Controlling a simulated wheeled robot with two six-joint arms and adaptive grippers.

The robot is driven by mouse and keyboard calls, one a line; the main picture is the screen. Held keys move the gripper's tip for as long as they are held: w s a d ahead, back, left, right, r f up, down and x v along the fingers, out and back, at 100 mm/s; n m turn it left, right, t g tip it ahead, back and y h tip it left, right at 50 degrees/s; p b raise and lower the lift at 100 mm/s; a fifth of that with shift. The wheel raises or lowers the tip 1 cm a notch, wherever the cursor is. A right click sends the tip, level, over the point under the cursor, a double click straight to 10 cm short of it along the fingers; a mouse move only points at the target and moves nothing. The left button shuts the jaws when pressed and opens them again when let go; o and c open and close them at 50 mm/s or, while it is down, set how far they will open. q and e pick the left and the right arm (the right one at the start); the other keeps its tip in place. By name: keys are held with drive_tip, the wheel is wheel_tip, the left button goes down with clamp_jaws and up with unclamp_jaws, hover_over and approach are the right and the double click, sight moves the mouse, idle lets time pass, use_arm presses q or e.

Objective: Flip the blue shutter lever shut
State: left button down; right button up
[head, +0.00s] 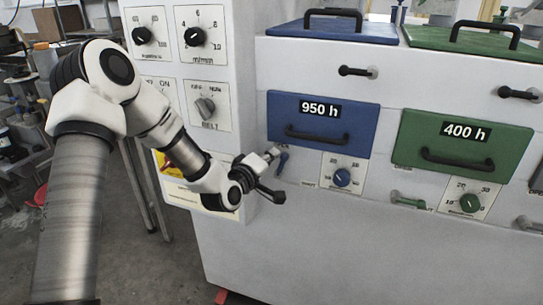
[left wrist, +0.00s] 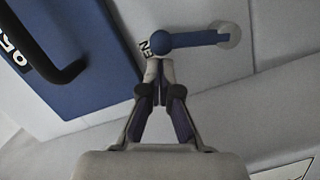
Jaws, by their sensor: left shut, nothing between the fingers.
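The blue shutter lever (head: 282,163) sits on the white machine front just below the blue 950 h drawer. In the left wrist view the lever's arm (left wrist: 200,39) runs from a round pale pivot to a blue ball end, which partly covers a small label showing "EN". My left gripper (head: 274,153) is shut and empty, close beside the lever. In the left wrist view its closed fingertips (left wrist: 160,66) are right by the ball end; whether they touch it I cannot tell. My right gripper is out of view.
The blue drawer (head: 345,126) with a black handle is just above. A blue dial (head: 342,177) is right of the lever. The green 400 h drawer (head: 464,143) and green lever (head: 408,200) are farther right. A white control panel (head: 197,60) with knobs stands left.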

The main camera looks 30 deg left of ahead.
sight(286, 156)
use_arm(q)
drive_tip(key=shift+w+d+m, duration=0.1)
drive_tip(key=shift+d+m, duration=0.25)
drive_tip(key=shift+m, duration=0.15)
idle(0.4)
drive_tip(key=shift+w+d+m+g+y, duration=0.15)
drive_tip(key=shift+d+m+g, duration=0.05)
drive_tip(key=shift+d+m, duration=0.5)
drive_tip(key=shift+w+d+m+g+y, duration=0.1)
drive_tip(key=shift+d+m+g+y, duration=0.1)
drive_tip(key=shift+d+m, duration=0.45)
drive_tip(key=m, duration=0.1)
drive_tip(key=d+m, duration=0.1)
drive_tip(key=f+m, duration=0.1)
drive_tip(key=shift+w+d+f+m+g+y, duration=0.1)
drive_tip(key=shift+w+d+m+g+y, duration=0.2)
drive_tip(key=shift+d+y, duration=0.1)
drive_tip(key=shift+w+d+f+m, duration=0.15)
drive_tip(key=shift+d+f+m, duration=0.5)
drive_tip(key=shift+m, duration=0.4)
drive_tip(key=m, duration=0.1)
drive_tip(key=d+f+m+y, duration=0.1)
drive_tip(key=shift+w+f+m+b, duration=0.1)
drive_tip(key=shift+f+m+b, duration=0.15)
drive_tip(key=shift+m+b, duration=0.1)
drive_tip(key=shift+d+f, duration=0.2)
drive_tip(key=shift+f, duration=0.25)
drive_tip(key=shift+d+f, duration=0.1)
